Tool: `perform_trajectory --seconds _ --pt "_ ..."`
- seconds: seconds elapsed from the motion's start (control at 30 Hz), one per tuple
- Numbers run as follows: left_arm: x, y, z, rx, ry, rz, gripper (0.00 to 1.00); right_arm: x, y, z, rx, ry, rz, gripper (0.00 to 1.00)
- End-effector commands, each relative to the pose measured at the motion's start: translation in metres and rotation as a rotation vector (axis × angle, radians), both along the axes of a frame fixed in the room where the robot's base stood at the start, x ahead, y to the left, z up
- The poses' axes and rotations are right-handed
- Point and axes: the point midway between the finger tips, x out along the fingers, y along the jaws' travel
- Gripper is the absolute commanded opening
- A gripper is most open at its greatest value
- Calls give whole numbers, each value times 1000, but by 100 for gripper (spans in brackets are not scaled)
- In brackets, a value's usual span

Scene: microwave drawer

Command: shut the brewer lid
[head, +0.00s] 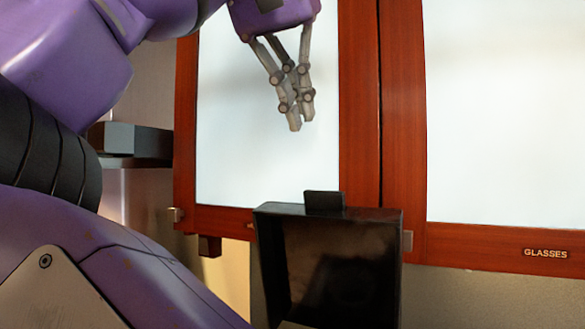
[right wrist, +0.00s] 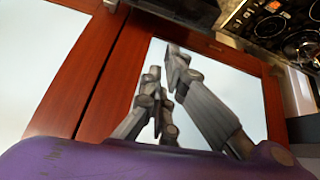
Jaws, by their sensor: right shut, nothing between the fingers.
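The black brewer lid (head: 385,230) stands raised at the bottom middle of the head view, its hollow dark inside facing me and a small tab on its top edge. The rest of the brewer is below the picture. My right gripper (head: 301,122) hangs from the top, above and slightly left of the lid, apart from it. Its fingers are shut and empty, pointing down in front of a cabinet door. In the right wrist view the gripper (right wrist: 166,63) shows in front of the cabinet, with no lid visible. My left gripper is not in view.
Wood-framed cabinet doors with pale panels (head: 500,120) fill the background behind the lid; the right one is labelled GLASSES. A stovetop (right wrist: 285,25) shows at the top right of the right wrist view. Purple arm links of mine cover the left of the head view.

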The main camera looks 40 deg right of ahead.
Motion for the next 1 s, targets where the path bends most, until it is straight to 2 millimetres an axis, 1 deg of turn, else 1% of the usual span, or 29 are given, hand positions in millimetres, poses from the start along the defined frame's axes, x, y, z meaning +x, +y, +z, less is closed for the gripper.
perform_trajectory --seconds 0.03,0.13,0.27,0.37,0.5,0.6,0.7,0.83,1.0 --pt "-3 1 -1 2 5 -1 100 -2 4 -1 31 -21 -33 0" --pt "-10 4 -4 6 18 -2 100 -3 7 -3 59 -45 -82 0" --pt "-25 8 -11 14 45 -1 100 0 1 -13 63 -50 -102 0" --pt "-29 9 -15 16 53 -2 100 5 -6 -27 63 -48 -103 0" --pt "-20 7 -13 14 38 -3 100 10 -19 -49 60 -47 -102 0" --pt "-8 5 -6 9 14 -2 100 13 -27 -61 60 -52 -98 0" --pt "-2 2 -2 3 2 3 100 16 -33 -72 59 -55 -96 0" --pt "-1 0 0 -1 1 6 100 19 -40 -82 59 -53 -96 0" --pt "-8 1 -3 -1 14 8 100 20 -43 -87 57 -53 -96 0"
